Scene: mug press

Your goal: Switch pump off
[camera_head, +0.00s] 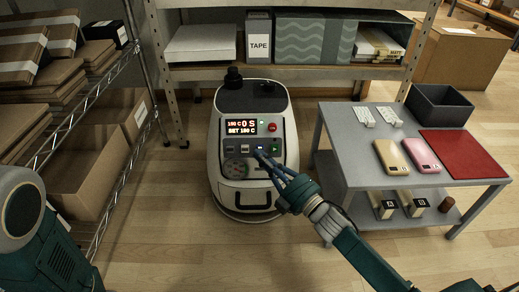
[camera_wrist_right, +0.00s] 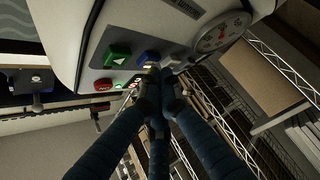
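The white and dark press machine (camera_head: 252,100) stands on the floor in the middle of the head view. Its lit display (camera_head: 241,127) shows red digits. Below the display is a row of small controls, with a blue button (camera_head: 259,147) and a green button (camera_head: 275,148); a red button (camera_head: 272,127) is above. My right gripper (camera_head: 262,154) is at the panel, its fingers drawn together and empty. In the wrist view the fingertips (camera_wrist_right: 158,78) are just by the blue button (camera_wrist_right: 149,58); I cannot tell whether they touch. No pump label is readable. My left gripper is out of view.
Shelving with boxes (camera_head: 95,160) is on the left; another shelf (camera_head: 280,75) is behind the machine. The floor in front is clear.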

